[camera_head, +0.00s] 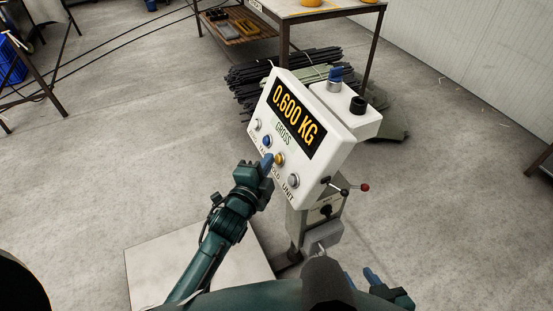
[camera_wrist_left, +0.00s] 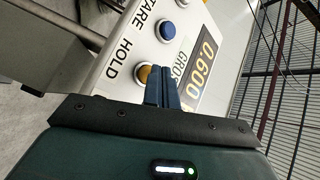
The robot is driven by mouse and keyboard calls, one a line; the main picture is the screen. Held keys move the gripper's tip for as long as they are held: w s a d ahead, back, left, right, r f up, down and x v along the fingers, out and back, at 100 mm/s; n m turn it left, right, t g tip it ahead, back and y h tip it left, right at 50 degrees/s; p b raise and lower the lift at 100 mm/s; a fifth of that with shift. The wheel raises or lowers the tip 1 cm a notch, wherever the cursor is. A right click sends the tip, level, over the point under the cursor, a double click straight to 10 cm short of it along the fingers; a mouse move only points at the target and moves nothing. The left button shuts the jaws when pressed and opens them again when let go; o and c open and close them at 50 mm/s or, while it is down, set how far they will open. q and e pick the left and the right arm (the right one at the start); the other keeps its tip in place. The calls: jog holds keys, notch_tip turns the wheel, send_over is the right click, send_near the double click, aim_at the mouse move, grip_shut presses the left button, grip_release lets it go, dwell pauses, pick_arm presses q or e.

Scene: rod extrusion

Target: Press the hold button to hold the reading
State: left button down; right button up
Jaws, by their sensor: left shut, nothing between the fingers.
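The white scale indicator (camera_head: 318,146) is tilted in the head view, its display (camera_head: 296,117) reading 0.600 KG with GROSS below. The orange hold button (camera_head: 279,159) sits in its row of buttons; it also shows in the left wrist view (camera_wrist_left: 143,74), beside the HOLD label. My left gripper (camera_head: 267,161) is shut and empty, its blue fingertips right at the hold button. In the left wrist view the fingers (camera_wrist_left: 162,86) overlap the button's edge; I cannot tell whether they touch it. My right gripper (camera_head: 360,279) is low in the head view, its blue fingers apart.
A blue button (camera_head: 267,140) and white buttons (camera_head: 293,180) flank the hold button. A white plate (camera_head: 190,262) lies below my left arm. Dark rods (camera_head: 250,88) and a table (camera_head: 310,8) stand behind.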

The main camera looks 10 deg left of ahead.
pick_arm(q)
jog(key=shift+w+d+f+b, duration=0.15)
jog(key=shift+w+d+b, duration=0.15)
jog(key=shift+d, duration=0.1)
dwell(0.8)
jog(key=shift+s+a+r+p, duration=0.35)
jog(key=shift+s+a+p, duration=0.15)
jog(key=shift+a+p, duration=0.3)
jog(key=shift+d, duration=0.1)
jog(key=s+a+r+p, duration=0.1)
jog(key=a+p, duration=0.1)
jog(key=s+a+r+p, duration=0.1)
jog(key=p, duration=0.1)
jog(key=shift+s+a+r, duration=0.1)
jog(key=shift+s+a, duration=0.2)
jog(key=shift+a, duration=0.1)
